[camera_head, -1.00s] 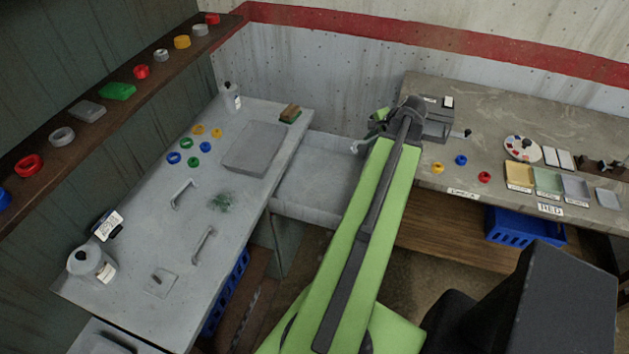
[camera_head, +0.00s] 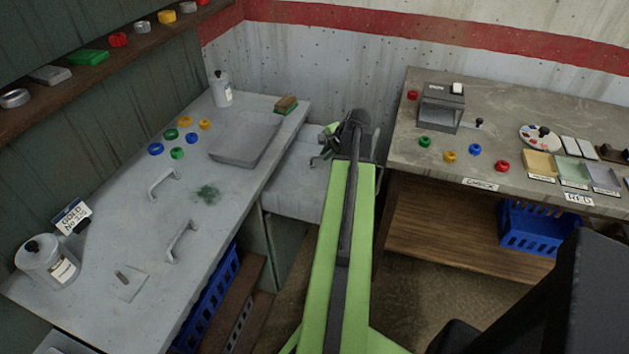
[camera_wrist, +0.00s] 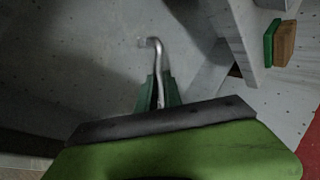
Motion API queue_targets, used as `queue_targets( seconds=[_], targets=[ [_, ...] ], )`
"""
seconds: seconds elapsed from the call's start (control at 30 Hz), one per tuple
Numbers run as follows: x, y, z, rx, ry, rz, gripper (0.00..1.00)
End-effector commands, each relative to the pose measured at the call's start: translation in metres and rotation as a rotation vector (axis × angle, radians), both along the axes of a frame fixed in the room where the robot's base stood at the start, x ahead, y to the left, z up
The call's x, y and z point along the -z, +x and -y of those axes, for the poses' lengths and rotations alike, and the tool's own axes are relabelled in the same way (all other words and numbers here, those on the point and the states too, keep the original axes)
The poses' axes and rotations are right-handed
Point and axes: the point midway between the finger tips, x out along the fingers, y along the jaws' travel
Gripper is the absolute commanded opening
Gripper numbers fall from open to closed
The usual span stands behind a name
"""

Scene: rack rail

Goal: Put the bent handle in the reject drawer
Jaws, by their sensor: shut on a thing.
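My gripper (camera_wrist: 157,92) is shut on the bent handle (camera_wrist: 155,50), a thin grey metal bar with a hooked end that sticks out past the dark green fingers in the wrist view. In the head view my gripper (camera_head: 325,150) is at the end of the green arm, in the corner between the two benches. It appears above the open grey drawer (camera_head: 292,190), and the arm hides part of that drawer. In the wrist view a pale grey surface lies beyond the handle; I cannot tell the height of the handle above it.
The left bench (camera_head: 110,225) holds a grey tray (camera_head: 245,135), two other handles (camera_head: 163,183) (camera_head: 180,241), several coloured rings and bottles. A sponge (camera_head: 286,105) lies at its back corner. The right bench (camera_head: 400,150) carries a grey device (camera_head: 441,108) near its left edge.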

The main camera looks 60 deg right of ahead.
Motion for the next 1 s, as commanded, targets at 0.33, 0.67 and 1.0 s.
queue_targets(
  seconds=[0.33, 0.67, 1.0],
  targets=[
    [0.060, 0.000, 0.000, -0.001, 0.000, 0.000, 0.00],
    [0.095, 0.000, 0.000, -0.001, 0.000, 0.000, 0.00],
    [0.096, 0.001, -0.001, -0.002, 0.000, 0.000, 0.00]
  ],
)
